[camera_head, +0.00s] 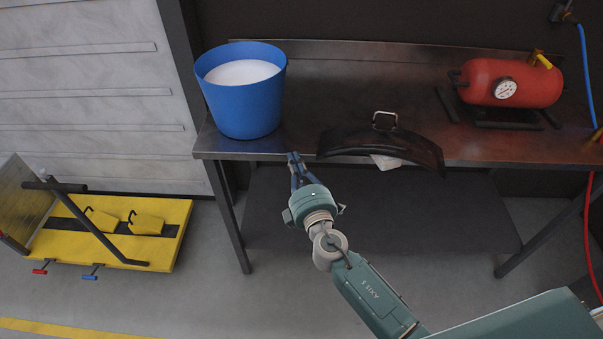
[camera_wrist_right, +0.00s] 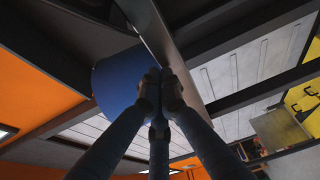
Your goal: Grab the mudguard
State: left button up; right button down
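The mudguard (camera_head: 421,150) is a black, curved, glossy piece lying along the front edge of the metal workbench (camera_head: 340,88) in the head view. A small metal loop (camera_head: 384,117) stands at its upper middle, and a pale piece (camera_head: 386,162) shows under its front edge. My right gripper (camera_head: 294,156) is left of the mudguard, apart from it, near the bench's front edge and below the blue bucket. Its fingers (camera_wrist_right: 160,88) point toward the blue bucket in the right wrist view and hold nothing that I can see. Their opening is unclear. My left gripper is not in view.
The blue bucket (camera_head: 243,105) with white contents stands at the bench's left end. A red tank (camera_head: 512,83) with a gauge sits at the right on a dark stand. A yellow lift (camera_head: 110,235) is on the floor at left. Bench space behind the mudguard is clear.

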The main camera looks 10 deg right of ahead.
aim_at(317, 158)
jog(key=d, duration=0.2)
jog(key=s+d, duration=0.1)
jog(key=d, duration=0.1)
jog(key=shift+s+p, duration=0.15)
jog(key=shift+p, duration=0.15)
jog(key=shift+a, duration=0.1)
jog(key=shift+s+d+b, duration=0.2)
jog(key=shift+d, duration=0.45)
jog(key=shift+s+d+b, duration=0.15)
jog(key=shift+d+b, duration=0.05)
jog(key=shift+d, duration=0.4)
jog(key=shift+w+a, duration=0.1)
